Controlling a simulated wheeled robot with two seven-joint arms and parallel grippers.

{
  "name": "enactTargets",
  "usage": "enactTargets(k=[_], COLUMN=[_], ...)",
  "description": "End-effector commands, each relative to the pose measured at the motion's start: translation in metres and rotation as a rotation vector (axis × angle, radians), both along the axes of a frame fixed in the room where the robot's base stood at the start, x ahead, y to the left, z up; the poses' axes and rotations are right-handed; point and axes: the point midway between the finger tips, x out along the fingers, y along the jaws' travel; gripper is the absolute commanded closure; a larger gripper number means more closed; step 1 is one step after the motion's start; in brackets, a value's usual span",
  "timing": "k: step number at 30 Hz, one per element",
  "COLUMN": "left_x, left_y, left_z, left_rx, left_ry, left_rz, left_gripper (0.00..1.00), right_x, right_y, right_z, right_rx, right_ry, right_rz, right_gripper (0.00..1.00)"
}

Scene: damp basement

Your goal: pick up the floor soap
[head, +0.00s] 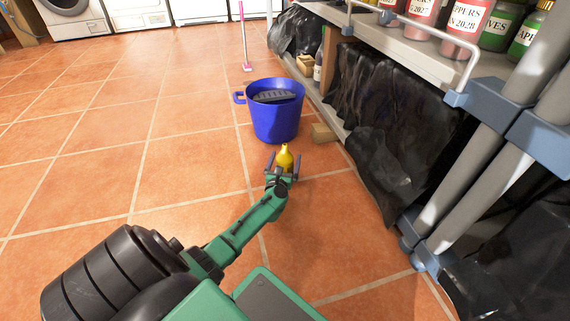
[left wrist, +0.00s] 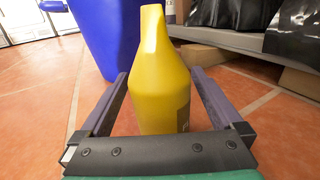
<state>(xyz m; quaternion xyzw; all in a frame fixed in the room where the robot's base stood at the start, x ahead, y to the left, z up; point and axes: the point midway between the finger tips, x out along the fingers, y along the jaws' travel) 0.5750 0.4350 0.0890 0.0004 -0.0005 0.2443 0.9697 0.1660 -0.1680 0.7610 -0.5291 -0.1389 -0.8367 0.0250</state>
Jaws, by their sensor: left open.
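The floor soap is a yellow bottle (head: 284,158) that stands upright on the tiled floor, just in front of a blue bucket. My left gripper (head: 284,165) is open, with one finger on each side of the bottle. The bottle's lower part is hidden behind the gripper's palm bar. My right gripper is not in view.
The blue bucket (head: 275,118) stands right behind the bottle; it also shows in the left wrist view (left wrist: 105,35). A wooden block (head: 323,133) lies to the right. A shelf with jars and black plastic sheeting (head: 385,110) borders the right side. The floor at left is clear.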

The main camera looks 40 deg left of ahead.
Motion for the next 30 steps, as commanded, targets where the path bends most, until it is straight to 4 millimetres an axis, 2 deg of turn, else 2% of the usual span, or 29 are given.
enactTargets(k=[1,3,9,11,12,17,18,25,30], left_x=[0.008,0.015,0.016,0.016,0.016,0.016,0.016,0.016,0.016], left_y=[0.005,0.008,0.009,0.009,0.009,0.009,0.009,0.009,0.009], left_z=[-0.005,-0.003,0.000,0.000,0.000,-0.001,0.000,0.002,0.020], left_rx=[0.003,0.001,0.002,0.002,0.002,0.001,0.002,0.002,0.002], left_ry=[-0.002,0.000,0.001,0.001,0.001,0.002,0.000,0.000,0.000], left_rz=[0.000,0.000,-0.001,-0.001,-0.001,-0.001,0.000,-0.001,0.000], left_gripper=[0.00,0.00,0.00,0.19,0.34,0.96,1.00,1.00,1.00], right_x=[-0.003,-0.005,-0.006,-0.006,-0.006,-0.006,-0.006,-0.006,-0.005], right_y=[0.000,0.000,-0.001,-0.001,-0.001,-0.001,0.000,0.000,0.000], right_z=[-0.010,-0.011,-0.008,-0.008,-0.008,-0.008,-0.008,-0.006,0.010], right_rx=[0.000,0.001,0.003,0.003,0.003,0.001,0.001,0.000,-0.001], right_ry=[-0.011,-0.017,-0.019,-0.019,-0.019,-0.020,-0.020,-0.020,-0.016], right_rz=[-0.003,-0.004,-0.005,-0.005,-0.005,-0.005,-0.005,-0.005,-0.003], right_gripper=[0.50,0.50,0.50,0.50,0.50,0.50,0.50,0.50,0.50])
